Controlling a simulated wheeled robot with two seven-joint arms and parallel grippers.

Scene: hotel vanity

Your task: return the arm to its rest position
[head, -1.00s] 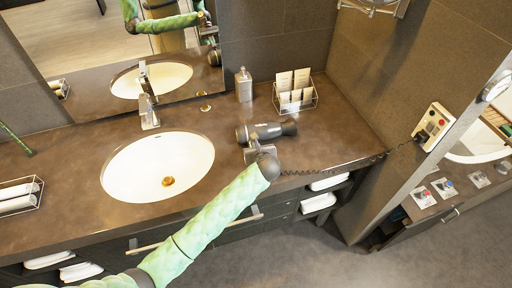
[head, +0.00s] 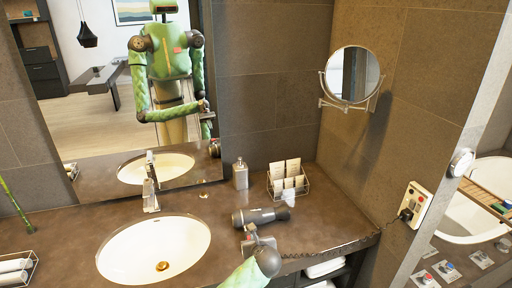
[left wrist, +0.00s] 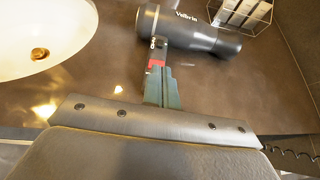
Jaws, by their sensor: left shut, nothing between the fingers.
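My left gripper (head: 254,236) is low in the head view, just in front of the dark grey hair dryer (head: 262,215) lying on the vanity counter (head: 335,222). In the left wrist view its fingers (left wrist: 161,88) are shut together with nothing between them. They point at the dryer's handle, which carries a red mark; whether they touch it I cannot tell. The dryer's barrel (left wrist: 190,33) lies across the top of that view. My left arm's green forearm shows only at the bottom edge of the head view. My right gripper is not in view.
A sink (head: 150,252) with a faucet (head: 151,190) is left of the gripper. A soap bottle (head: 240,174) and a wire rack of cards (head: 289,184) stand behind the dryer. A coiled cord (head: 330,254) runs right to a wall unit (head: 409,204). A round mirror (head: 352,75) hangs above.

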